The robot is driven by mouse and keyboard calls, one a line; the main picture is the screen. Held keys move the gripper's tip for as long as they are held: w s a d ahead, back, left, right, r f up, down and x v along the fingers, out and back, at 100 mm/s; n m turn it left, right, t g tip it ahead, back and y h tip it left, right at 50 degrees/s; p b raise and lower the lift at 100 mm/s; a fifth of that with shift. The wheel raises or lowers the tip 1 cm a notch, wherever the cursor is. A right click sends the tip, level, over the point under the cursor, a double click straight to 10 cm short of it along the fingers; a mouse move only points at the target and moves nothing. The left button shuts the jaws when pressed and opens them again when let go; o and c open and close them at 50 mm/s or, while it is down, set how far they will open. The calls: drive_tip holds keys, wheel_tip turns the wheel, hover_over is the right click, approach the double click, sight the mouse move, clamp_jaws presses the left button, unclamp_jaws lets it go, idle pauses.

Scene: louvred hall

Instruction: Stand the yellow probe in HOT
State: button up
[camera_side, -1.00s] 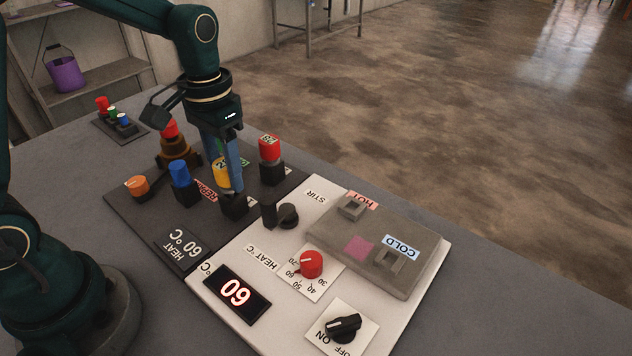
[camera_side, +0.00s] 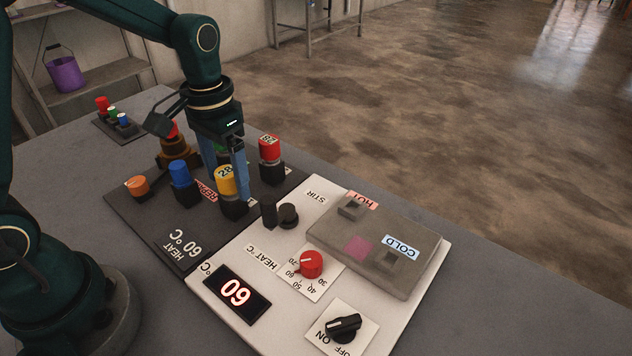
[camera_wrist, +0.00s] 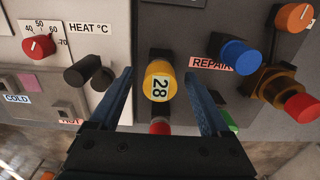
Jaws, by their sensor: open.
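The yellow probe (camera_side: 226,182), marked 28, stands upright in a black holder on the dark panel. It also shows in the wrist view (camera_wrist: 159,82), between the two blue fingers. My gripper (camera_side: 229,192) is open around or just behind the probe; the fingers (camera_wrist: 166,95) are apart on both sides of it, with visible gaps. The HOT socket (camera_side: 353,208) is a square hole in the grey block, beside the pink HOT label (camera_side: 363,199). It looks empty. The COLD socket (camera_side: 391,260) sits nearer the front of the same block.
A red-capped probe (camera_side: 269,149) and a blue one (camera_side: 180,173) stand close by on either side. A black post (camera_side: 269,211) and knob (camera_side: 288,215) lie between the probe and the grey block (camera_side: 420,240). A brown stand with a red top (camera_wrist: 296,103) is nearby.

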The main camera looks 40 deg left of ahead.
drive_tip(key=shift+r, duration=2.55)
wheel_tip(320, 180, up, 5)
drive_tip(key=shift+r, duration=0.1)
drive_tip(key=s+d+r+t, duration=0.2)
drive_tip(key=s+r+t, duration=0.15)
drive_tip(key=s, duration=0.25)
drive_tip(key=s+d+f+t, duration=0.1)
drive_tip(key=s+f+t, duration=0.1)
drive_tip(key=s+f, duration=0.2)
drive_tip(key=shift+s+d+f, duration=0.25)
drive_tip(key=shift+s+f, duration=0.15)
drive_tip(key=shift+s, duration=0.3)
drive_tip(key=shift+c, duration=0.3)
